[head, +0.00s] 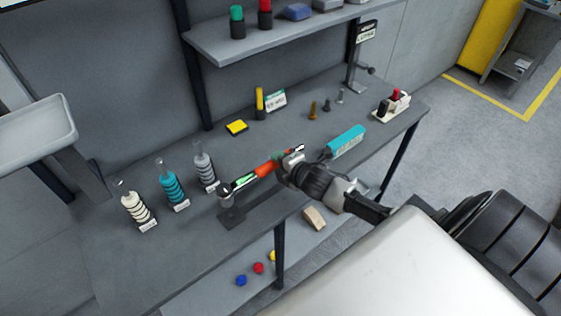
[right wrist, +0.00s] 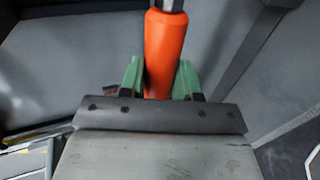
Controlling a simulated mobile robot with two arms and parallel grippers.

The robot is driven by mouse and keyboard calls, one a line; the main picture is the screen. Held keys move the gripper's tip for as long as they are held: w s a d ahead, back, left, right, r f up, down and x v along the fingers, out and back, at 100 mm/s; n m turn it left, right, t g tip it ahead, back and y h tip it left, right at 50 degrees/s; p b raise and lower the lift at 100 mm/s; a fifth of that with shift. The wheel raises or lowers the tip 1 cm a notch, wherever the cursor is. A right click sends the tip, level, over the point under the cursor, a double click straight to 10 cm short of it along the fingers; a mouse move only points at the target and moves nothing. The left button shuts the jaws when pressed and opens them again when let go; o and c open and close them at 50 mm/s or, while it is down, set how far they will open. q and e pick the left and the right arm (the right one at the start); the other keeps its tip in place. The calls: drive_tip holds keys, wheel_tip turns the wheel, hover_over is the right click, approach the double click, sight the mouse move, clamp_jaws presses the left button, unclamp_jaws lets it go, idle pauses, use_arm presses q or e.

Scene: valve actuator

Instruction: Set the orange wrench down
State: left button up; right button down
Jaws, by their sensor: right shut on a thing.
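The orange wrench (head: 266,168) is held in my right gripper (head: 288,157), over the front part of the grey workbench (head: 140,250). Its orange handle also shows in the right wrist view (right wrist: 166,45), between the two green fingertips of the gripper (right wrist: 160,80). The wrench's far end points left, toward a dark flat bracket (head: 232,216) at the bench's front edge. I cannot tell whether that end touches anything. My left gripper is not in view.
White, teal and grey ringed posts (head: 172,185) stand left of the wrench. A teal box (head: 346,141) lies to the right, and a yellow block (head: 237,128) lies behind. A red-and-black item in a white holder (head: 391,104) stands farther right. Bare bench shows between them.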

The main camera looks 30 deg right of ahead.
drive_tip(key=shift+f, duration=0.45)
drive_tip(key=shift+f+b, duration=0.3)
drive_tip(key=shift+b, duration=0.2)
drive_tip(key=shift+s+f+b, duration=0.1)
drive_tip(key=shift+f+b, duration=0.25)
drive_tip(key=shift+f, duration=0.05)
drive_tip(key=shift+f+b, duration=0.95)
drive_tip(key=shift+f, duration=0.4)
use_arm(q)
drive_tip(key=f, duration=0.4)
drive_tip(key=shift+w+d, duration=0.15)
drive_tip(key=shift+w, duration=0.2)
use_arm(e)
drive_tip(key=shift+f, duration=0.1)
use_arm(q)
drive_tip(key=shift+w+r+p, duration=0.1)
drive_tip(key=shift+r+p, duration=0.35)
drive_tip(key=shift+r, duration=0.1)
